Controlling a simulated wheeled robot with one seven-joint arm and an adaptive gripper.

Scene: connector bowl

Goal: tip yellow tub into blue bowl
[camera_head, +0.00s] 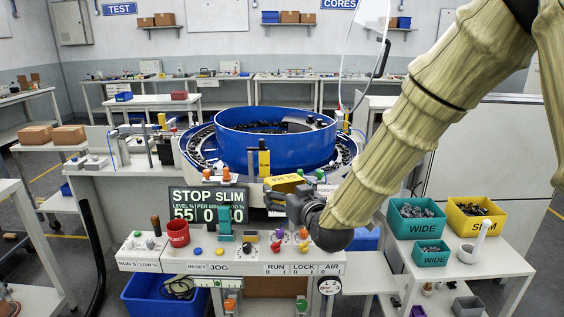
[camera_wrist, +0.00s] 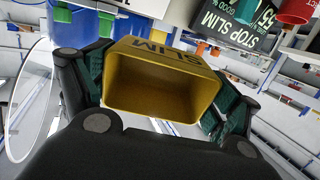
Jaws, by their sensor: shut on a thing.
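A yellow tub marked SLIM (camera_wrist: 155,80) is held between the fingers of my gripper (camera_wrist: 160,88) in the wrist view. Its open mouth faces the wrist camera and the inside that shows looks empty. In the head view the held tub (camera_head: 284,183) shows as a small yellow shape at my gripper (camera_head: 290,192), in front of the blue bowl (camera_head: 240,145) and lower than its rim. The bowl is wide and round, with dark pieces inside on the far side. The tub is apart from the bowl's inside.
A second yellow SLIM tub (camera_head: 475,218) with dark parts stands on the right bench, beside green WIDE tubs (camera_head: 418,228). A control panel (camera_head: 205,257) with knobs, buttons and a red cup (camera_head: 177,234) lies below my gripper. A display (camera_head: 208,204) stands to the left.

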